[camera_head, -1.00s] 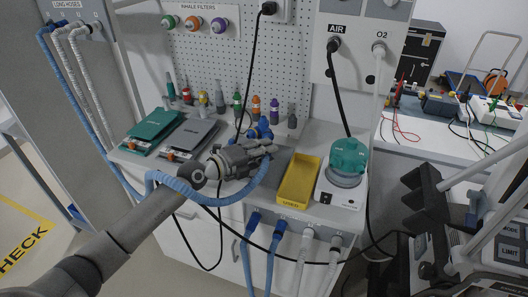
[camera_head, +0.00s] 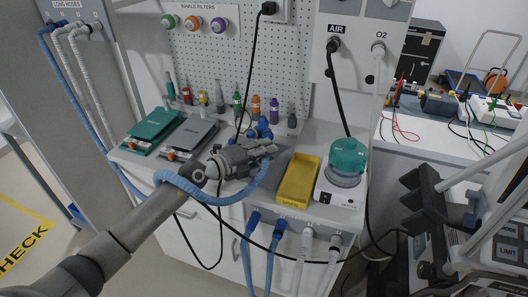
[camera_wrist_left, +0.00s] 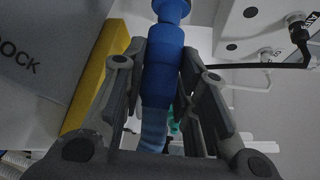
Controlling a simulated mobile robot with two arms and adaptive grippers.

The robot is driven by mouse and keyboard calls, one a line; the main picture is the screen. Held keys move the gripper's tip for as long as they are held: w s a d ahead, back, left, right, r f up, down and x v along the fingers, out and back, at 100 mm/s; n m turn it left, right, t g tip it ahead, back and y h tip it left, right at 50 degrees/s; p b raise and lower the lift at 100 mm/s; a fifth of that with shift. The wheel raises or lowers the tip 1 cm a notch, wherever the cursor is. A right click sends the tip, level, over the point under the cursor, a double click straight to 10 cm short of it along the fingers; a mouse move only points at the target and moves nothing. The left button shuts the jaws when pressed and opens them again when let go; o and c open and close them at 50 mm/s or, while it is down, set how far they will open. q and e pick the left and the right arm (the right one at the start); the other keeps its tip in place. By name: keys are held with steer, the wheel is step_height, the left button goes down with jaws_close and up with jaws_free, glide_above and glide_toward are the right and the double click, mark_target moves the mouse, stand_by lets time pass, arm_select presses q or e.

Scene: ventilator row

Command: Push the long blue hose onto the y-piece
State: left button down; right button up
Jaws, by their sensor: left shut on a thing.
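My left gripper (camera_head: 266,151) is shut on the blue cuff of the long blue hose, above the bench near the yellow tray. The wrist view shows the blue cuff (camera_wrist_left: 164,62) between the fingers, with the ribbed hose (camera_wrist_left: 153,128) below it. The hose (camera_head: 225,198) loops under my left forearm and runs up at the left to the hose rack. A blue fitting that looks like the y-piece (camera_head: 263,129) is just beyond the gripper. In the wrist view a blue round part (camera_wrist_left: 172,9) is in line with the cuff's end; I cannot tell whether they are joined. My right gripper is not in view.
The yellow tray (camera_head: 283,201) and a humidifier with a teal chamber (camera_head: 347,160) stand right of the gripper. Teal and grey flat devices (camera_head: 195,134) lie at the left. Several small bottles stand behind. Blue and white hoses (camera_head: 306,240) hang from the bench front.

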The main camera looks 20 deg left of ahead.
arm_select(q)
steer(key=shift+w+a+b, duration=0.25)
steer(key=shift+w+b, duration=0.45)
steer(key=shift+w, duration=0.45)
stand_by(0.7)
steer(key=c, duration=1.1)
jaws_free()
steer(key=shift+o, duration=0.2)
steer(key=v, duration=1.2)
